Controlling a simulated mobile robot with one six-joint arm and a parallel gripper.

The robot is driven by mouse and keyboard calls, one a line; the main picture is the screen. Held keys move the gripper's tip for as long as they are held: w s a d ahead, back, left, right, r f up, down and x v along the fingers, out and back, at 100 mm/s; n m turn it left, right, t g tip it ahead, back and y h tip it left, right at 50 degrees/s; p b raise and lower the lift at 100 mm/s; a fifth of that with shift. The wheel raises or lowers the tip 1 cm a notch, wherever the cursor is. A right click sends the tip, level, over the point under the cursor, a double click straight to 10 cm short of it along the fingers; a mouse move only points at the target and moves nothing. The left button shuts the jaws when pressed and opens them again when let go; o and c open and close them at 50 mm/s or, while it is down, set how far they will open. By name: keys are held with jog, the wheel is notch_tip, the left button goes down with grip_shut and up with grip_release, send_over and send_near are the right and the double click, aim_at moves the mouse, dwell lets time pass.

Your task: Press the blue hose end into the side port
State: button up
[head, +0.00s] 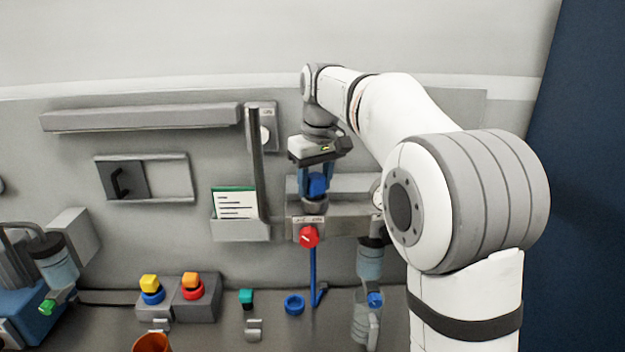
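A thin blue hose (313,270) hangs down the wall below the red knob (309,236) and bends near the bench. Which of its ends is the loose one is unclear. My gripper (317,190) points down in front of the wall shelf, above the red knob. Its fingers stand apart on either side of a small blue block (317,183). I cannot tell whether they touch the block or whether it belongs to the hose. I cannot make out the side port; a clear-blue cylinder (370,262) with a blue fitting (375,300) stands to the right, partly behind my arm.
A grey box (188,310) carries yellow and red buttons. A card holder (240,229) and a dark upright bar (255,160) are left of my gripper. An orange cup (152,343) stands at the front.

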jog(key=o, duration=0.3)
jog(key=shift+r, duration=0.1)
jog(key=shift+o, duration=0.2)
jog(key=r, duration=0.7)
jog(key=shift+s+d+r, duration=0.25)
jog(key=shift+s+r, duration=0.1)
jog(key=shift+s, duration=0.05)
